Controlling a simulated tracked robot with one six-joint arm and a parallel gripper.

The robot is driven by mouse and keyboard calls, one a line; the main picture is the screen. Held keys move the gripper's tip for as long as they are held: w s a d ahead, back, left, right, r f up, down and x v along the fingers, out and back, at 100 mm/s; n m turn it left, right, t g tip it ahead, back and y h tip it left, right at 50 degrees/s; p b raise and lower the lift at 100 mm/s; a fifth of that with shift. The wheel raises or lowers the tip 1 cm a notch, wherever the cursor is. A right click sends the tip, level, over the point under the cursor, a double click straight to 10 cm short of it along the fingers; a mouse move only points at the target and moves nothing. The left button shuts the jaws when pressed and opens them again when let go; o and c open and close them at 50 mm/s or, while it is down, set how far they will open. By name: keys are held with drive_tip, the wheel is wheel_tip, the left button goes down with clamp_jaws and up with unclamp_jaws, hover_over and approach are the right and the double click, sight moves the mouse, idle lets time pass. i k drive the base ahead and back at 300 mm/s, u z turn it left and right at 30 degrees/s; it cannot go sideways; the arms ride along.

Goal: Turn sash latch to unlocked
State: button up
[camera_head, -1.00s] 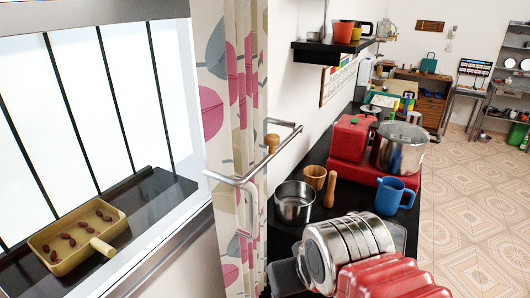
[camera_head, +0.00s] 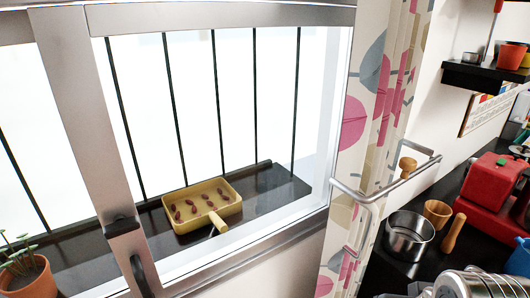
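The dark sash latch (camera_head: 122,227) sits on the grey metal upright of the window sash, at the lower left. Its short lever appears to lie roughly sideways across the upright, and I cannot tell its lock state from this. A dark curved handle (camera_head: 139,272) is just below it on the same upright. The window sash (camera_head: 92,130) appears closed. My gripper is not in view, and nothing is seen touching the latch.
A yellow pan (camera_head: 203,206) with several brown beans rests on the dark sill, behind the glass. A potted plant (camera_head: 27,277) stands at the lower left. A metal rail (camera_head: 357,195) juts out by the curtain (camera_head: 373,105). A steel pot (camera_head: 408,236) stands on the counter at right.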

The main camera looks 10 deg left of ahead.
sight(121, 224)
drive_tip(key=u, duration=3.1)
drive_tip(key=k, duration=0.15)
drive_tip(key=u, duration=0.3)
